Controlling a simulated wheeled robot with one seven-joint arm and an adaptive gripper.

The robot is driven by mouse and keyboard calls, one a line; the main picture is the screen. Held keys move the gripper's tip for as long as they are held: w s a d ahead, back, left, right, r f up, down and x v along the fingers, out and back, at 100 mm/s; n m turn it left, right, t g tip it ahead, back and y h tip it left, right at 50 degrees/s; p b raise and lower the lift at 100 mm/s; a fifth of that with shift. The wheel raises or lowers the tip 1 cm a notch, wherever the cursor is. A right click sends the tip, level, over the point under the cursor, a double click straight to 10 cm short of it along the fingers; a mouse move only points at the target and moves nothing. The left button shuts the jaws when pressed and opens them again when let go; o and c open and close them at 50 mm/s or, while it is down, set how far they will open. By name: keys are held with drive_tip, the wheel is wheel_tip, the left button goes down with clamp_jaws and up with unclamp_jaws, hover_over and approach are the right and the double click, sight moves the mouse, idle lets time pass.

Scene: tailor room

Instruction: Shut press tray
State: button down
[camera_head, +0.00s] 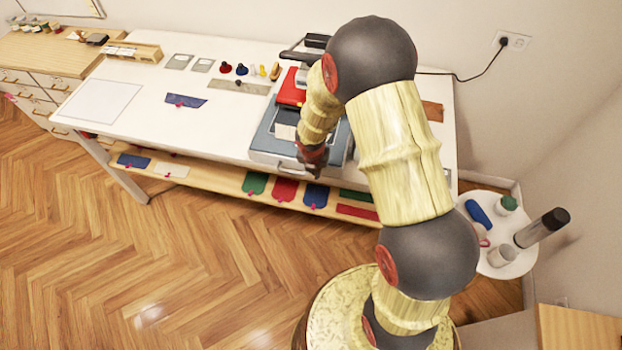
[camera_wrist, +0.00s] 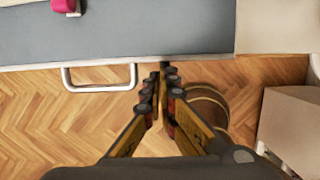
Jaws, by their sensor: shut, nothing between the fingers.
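The press with its red upper part (camera_head: 291,90) stands at the right end of the white table. Its grey-blue tray (camera_head: 265,143) shows below it at the table's front edge, partly hidden by my arm. In the wrist view the tray (camera_wrist: 140,35) fills the upper left, with a pale front edge and a metal loop handle (camera_wrist: 98,89) sticking out from it. My gripper (camera_head: 313,160) is at the tray's front. In the wrist view its shut, empty fingertips (camera_wrist: 163,72) are right of the handle, close to the front edge; contact cannot be told.
The white table (camera_head: 150,125) holds fabric pieces and small coloured items left of the press. A lower shelf (camera_head: 215,177) carries coloured cloth pieces. A round white side table (camera_head: 520,262) with bottles stands at the right. The wooden floor at left is clear.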

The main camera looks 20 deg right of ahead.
drive_tip(key=w+d+p, duration=0.4)
drive_tip(key=w+p, duration=0.1)
drive_tip(key=w+d+p, duration=0.2)
drive_tip(key=w+p, duration=0.1)
drive_tip(key=shift+w, duration=0.3)
